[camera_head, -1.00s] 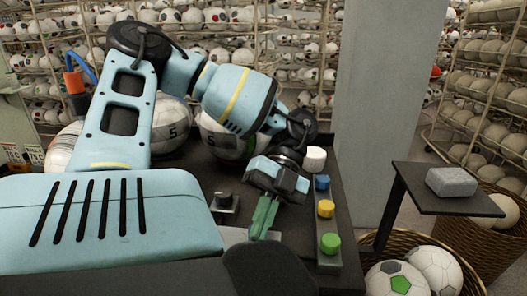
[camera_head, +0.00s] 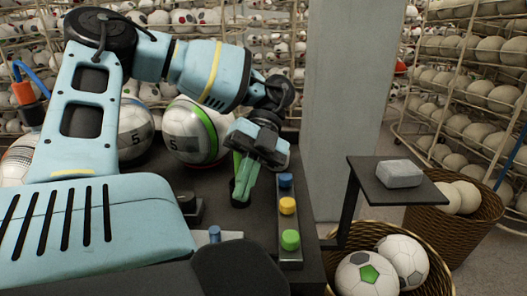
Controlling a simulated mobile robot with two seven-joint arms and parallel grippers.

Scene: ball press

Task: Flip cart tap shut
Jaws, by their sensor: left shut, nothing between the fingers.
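My left gripper (camera_head: 241,198) has green fingers pointing down over the dark cart top (camera_head: 258,232). The fingers are together with nothing between them. A small blue upright piece (camera_head: 215,233) on a grey plate stands below and left of the fingertips, apart from them; it may be the tap, but I cannot tell its setting. A black knob (camera_head: 187,202) on a grey base is farther left, partly hidden by my arm. A grey strip with blue (camera_head: 285,181), yellow (camera_head: 288,205) and green (camera_head: 290,239) buttons lies right of the fingers. My right gripper is not in view.
Two large balls (camera_head: 196,134) (camera_head: 135,130) sit behind the cart top. A grey pillar (camera_head: 345,100) stands behind right. A dark shelf (camera_head: 440,193) holds a grey block (camera_head: 399,173). Baskets of balls (camera_head: 366,274) stand at the right.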

